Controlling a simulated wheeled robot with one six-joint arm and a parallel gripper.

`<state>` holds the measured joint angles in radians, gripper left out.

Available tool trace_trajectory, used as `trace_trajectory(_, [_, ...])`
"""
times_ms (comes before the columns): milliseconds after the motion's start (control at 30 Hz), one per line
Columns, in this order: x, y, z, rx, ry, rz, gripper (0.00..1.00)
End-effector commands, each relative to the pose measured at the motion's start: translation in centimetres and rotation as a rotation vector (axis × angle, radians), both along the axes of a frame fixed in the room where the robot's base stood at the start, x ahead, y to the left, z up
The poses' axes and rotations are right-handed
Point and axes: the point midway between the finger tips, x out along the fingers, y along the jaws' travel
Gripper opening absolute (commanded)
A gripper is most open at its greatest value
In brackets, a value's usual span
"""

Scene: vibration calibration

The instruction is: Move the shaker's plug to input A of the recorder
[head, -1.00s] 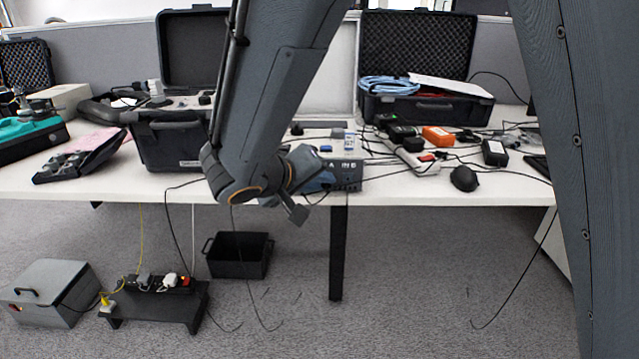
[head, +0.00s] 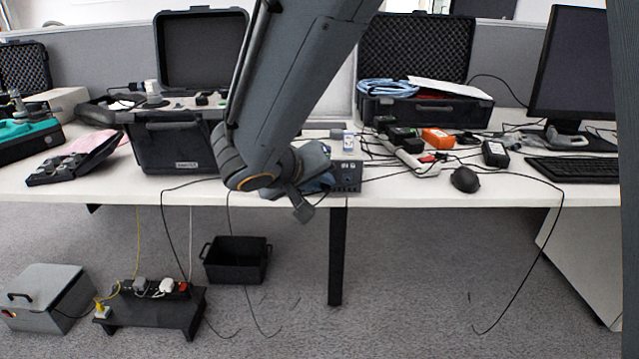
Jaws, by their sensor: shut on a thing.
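The recorder (head: 347,177) is a small grey-blue box with sockets on its front, near the table's front edge. My arm comes down from the top, and my gripper (head: 312,180) is at the recorder's left front, partly hidden by my wrist. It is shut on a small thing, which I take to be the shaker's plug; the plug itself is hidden. I cannot tell whether it touches an input, and the input letters are too small to read. I cannot make out the shaker for certain.
A black open case (head: 180,148) stands left of my arm, another case (head: 425,110) behind right. A power strip (head: 415,160), an orange box (head: 438,137) and a black mouse-like thing (head: 466,179) lie right among loose cables. A monitor (head: 572,70) and keyboard (head: 575,169) stand far right.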

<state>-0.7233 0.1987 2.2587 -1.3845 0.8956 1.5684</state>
Motion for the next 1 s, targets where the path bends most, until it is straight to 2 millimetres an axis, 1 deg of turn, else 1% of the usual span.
trace_trajectory(467, [-0.06,-0.08,-0.04,0.029,0.001,-0.001,0.00])
trace_trajectory(500, [-0.06,-0.08,-0.04,0.029,0.001,-0.001,0.16])
trace_trajectory(567, [-0.07,-0.08,-0.04,0.028,0.001,-0.001,0.27])
trace_trajectory(600, [-0.06,-0.08,-0.03,0.029,0.000,0.000,0.33])
trace_trajectory(633, [-0.06,-0.07,-0.02,0.029,0.000,0.000,0.37])
trace_trajectory(1000, [-0.19,0.12,0.17,0.030,-0.001,0.001,0.37])
